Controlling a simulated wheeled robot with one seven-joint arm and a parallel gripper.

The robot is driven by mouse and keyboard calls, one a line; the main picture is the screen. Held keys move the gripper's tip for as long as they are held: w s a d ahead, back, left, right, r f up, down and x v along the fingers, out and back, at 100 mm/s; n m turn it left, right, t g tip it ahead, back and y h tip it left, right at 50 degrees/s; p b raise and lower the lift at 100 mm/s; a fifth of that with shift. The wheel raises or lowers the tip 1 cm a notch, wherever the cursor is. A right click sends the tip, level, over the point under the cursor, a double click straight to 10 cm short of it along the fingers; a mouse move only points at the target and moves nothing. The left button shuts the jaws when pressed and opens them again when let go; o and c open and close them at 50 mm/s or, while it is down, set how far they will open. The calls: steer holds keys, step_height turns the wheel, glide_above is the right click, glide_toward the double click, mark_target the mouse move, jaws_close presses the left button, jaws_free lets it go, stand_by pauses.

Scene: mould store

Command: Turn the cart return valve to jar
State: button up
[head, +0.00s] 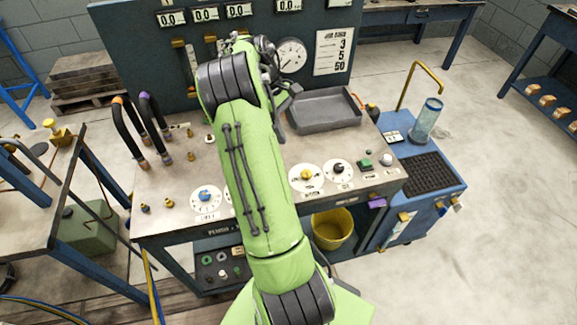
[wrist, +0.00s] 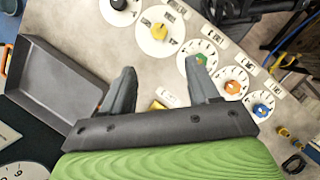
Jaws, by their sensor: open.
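My gripper (wrist: 160,78) is open in the wrist view, with nothing seen between its fingertips, above the pale bench top. In the head view my arm hides most of it. A small yellow part (wrist: 158,104) with a white label beside it shows between the fingers, partly hidden by the gripper body; I cannot tell whether it is the cart return valve. A yellow knob (head: 307,175) on a white dial is on the bench front, also in the wrist view (wrist: 159,31). A clear jar (head: 428,114) stands on the blue cart (head: 459,186). Valve label words are unreadable.
A black knob (head: 338,168) and a blue knob (head: 205,195) sit on the bench; green (wrist: 200,60) and orange (wrist: 232,87) knobs show between. A grey tray (head: 325,109) is near the gripper. Hoses (head: 127,125) rise at left. A gauge panel (head: 130,48) stands behind.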

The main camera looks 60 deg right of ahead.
mark_target(306, 172)
steer(key=b+x, duration=0.4)
steer(key=x, duration=1.1)
steer(key=shift+s+d+f, duration=0.1)
steer(key=shift+s, duration=0.05)
steer(key=shift+c, duration=0.2)
steer(key=c, duration=1)
